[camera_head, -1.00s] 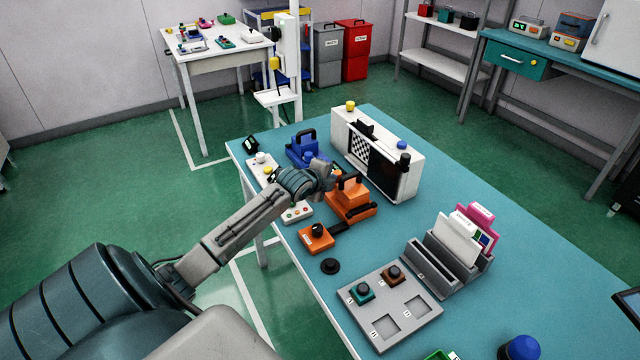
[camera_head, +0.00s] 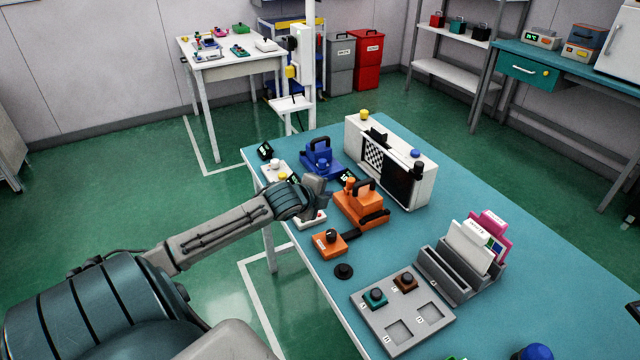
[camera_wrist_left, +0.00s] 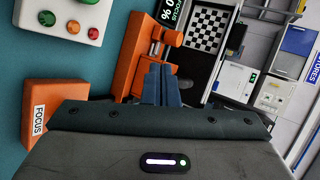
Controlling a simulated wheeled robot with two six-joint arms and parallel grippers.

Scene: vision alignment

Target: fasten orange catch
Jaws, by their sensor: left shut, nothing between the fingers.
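An orange device (camera_head: 362,208) with a black carrying handle stands on the teal table. A small orange upright piece (camera_head: 350,186), perhaps the catch, shows at its left end. In the left wrist view an orange part with a round end (camera_wrist_left: 172,38) sticks out from the orange body (camera_wrist_left: 133,55); whether it is fastened I cannot tell. My left gripper (camera_head: 325,199) is just left of the device. Its blue fingers are together and empty, pointing at the device in the left wrist view (camera_wrist_left: 160,85); contact is unclear. My right gripper is not in view.
A blue device (camera_head: 320,160) stands behind. A white box with a checkered panel (camera_head: 395,165) is at the back right. An orange FOCUS box (camera_head: 330,243) with a black knob is in front. A grey tray (camera_head: 395,345) and card rack (camera_head: 450,280) lie nearer.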

